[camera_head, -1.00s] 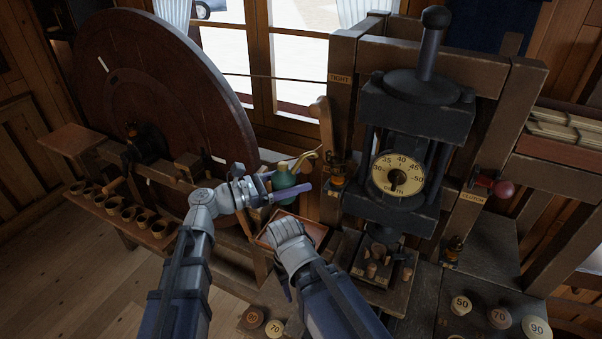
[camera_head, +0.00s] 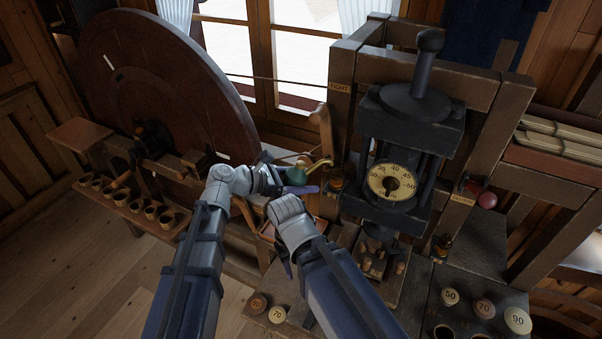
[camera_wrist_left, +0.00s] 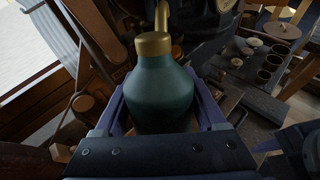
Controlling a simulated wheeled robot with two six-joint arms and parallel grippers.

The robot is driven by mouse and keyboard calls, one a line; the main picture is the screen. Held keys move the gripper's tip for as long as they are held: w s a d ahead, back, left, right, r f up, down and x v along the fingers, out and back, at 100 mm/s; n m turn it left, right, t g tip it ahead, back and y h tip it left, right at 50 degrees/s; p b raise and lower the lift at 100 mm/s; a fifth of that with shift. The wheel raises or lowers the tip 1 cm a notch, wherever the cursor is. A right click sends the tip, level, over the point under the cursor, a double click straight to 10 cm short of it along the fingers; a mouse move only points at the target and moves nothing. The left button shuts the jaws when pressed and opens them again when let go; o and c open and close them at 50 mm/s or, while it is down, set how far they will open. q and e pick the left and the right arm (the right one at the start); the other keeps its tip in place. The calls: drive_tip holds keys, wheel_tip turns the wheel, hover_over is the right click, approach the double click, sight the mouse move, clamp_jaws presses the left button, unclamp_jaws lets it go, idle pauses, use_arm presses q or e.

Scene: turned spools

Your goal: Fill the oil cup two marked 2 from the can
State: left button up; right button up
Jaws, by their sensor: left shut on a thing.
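The oil can (camera_head: 297,175) is green with a brass top and a curved brass spout pointing right in the head view. It fills the middle of the left wrist view (camera_wrist_left: 162,95). My left gripper (camera_head: 299,183) is shut on its body, one finger on each side. The spout tip is close to a small amber oil cup (camera_head: 336,181) on the post marked TIGHT, seemingly left of and above it. Another amber cup (camera_head: 442,243) sits lower on the press frame. I cannot read a number on either cup. My right gripper (camera_head: 286,262) hangs below its wrist, mostly hidden.
The black press (camera_head: 407,130) with its dial stands right of the can. A wooden lever (camera_head: 324,130) rises beside the post. A large wooden wheel (camera_head: 165,80) stands left, with several small pots (camera_head: 135,205) before it. Numbered round weights (camera_head: 483,307) lie front right.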

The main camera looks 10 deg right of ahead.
sight(292, 168)
use_arm(q)
drive_tip(key=shift+d+r+m+g+y+p, duration=0.1)
drive_tip(key=shift+d+r+g+y+p, duration=0.1)
drive_tip(key=shift+y+p, duration=0.9)
drive_tip(key=shift+d+r+m+g+y+p, duration=0.15)
drive_tip(key=shift+y+p, duration=0.3)
drive_tip(key=shift+p, duration=1.2)
drive_tip(key=shift+d+r+m+g+y+p, duration=0.1)
drive_tip(key=shift+r+y+p, duration=0.15)
drive_tip(key=shift+y+p, duration=0.85)
drive_tip(key=shift+h+p, duration=0.3)
drive_tip(key=shift+h, duration=0.05)
drive_tip(key=shift+a+f, duration=0.1)
drive_tip(key=shift+a+h+b, duration=0.15)
drive_tip(key=shift+h+b, duration=0.25)
drive_tip(key=shift+b, duration=0.25)
drive_tip(key=shift+a+r+t+h+b, duration=0.2)
drive_tip(key=shift+a+r+h+b, duration=0.15)
drive_tip(key=shift+h+b, duration=0.5)
drive_tip(key=shift+a+r+t+h+b, duration=0.2)
drive_tip(key=shift+r+h+b, duration=0.15)
drive_tip(key=shift+h+b, duration=0.5)
drive_tip(key=shift+s+a+r+n+t+h+b, duration=0.15)
drive_tip(key=shift+a+r+n+h+b, duration=0.25)
drive_tip(key=shift+h+b, duration=0.85)
drive_tip(key=shift+w+a+r+n+t+h+b, duration=0.2)
drive_tip(key=shift+r+h+b, duration=0.3)
drive_tip(key=shift+b, duration=1.3)
drive_tip(key=shift+a+r+h+b, duration=0.15)
drive_tip(key=shift+h+b, duration=0.2)
